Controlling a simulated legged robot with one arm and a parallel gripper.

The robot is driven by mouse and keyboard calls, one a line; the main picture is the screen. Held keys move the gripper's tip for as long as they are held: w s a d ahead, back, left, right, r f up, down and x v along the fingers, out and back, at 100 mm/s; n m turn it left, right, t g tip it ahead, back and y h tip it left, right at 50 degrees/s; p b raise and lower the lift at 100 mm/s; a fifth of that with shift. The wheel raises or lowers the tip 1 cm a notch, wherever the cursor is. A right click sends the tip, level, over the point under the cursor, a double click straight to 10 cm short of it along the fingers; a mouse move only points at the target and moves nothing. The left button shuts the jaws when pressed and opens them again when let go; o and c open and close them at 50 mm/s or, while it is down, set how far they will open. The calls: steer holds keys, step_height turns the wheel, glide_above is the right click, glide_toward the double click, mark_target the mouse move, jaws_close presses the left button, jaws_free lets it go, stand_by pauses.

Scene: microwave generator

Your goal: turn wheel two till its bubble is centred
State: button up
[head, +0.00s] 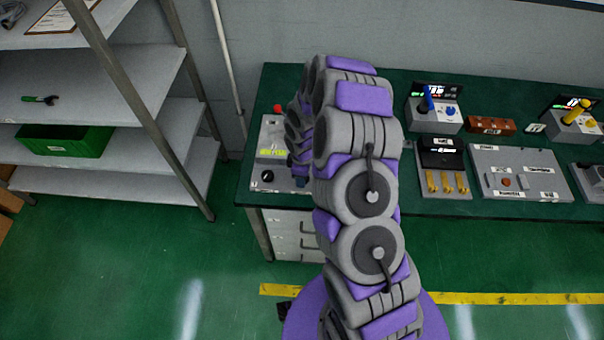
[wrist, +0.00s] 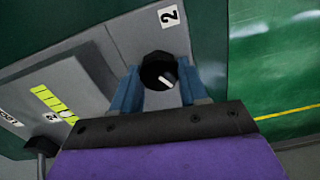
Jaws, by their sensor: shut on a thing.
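Wheel two is a black round knob (wrist: 158,70) with a white pointer mark, in the middle of the wrist view. A white label "2" (wrist: 169,16) is on the grey panel beside it. My gripper (wrist: 158,84) has its two blue fingers on either side of the knob, shut on it. A yellow-green segmented bubble strip (wrist: 53,103) shows at the left of the wrist view, with a "2" label near it. In the head view my arm covers the gripper and part of the grey panel (head: 270,150); a black knob (head: 267,175) shows at its lower left.
The green bench (head: 450,204) carries other panels, with a blue lever (head: 429,98) and a yellow lever (head: 577,111) at the right. A shelf rack (head: 120,100) with a green crate (head: 64,141) stands at the left. The floor in front is open.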

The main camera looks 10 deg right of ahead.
steer(key=shift+w+r+n, duration=0.1)
steer(key=shift+w+n, duration=0.05)
steer(key=shift+n, duration=0.25)
steer(key=o, duration=1.1)
steer(key=shift+c, duration=0.2)
step_height(320, 180, up, 17)
steer(key=shift+p, duration=0.4)
steer(key=shift+r, duration=0.1)
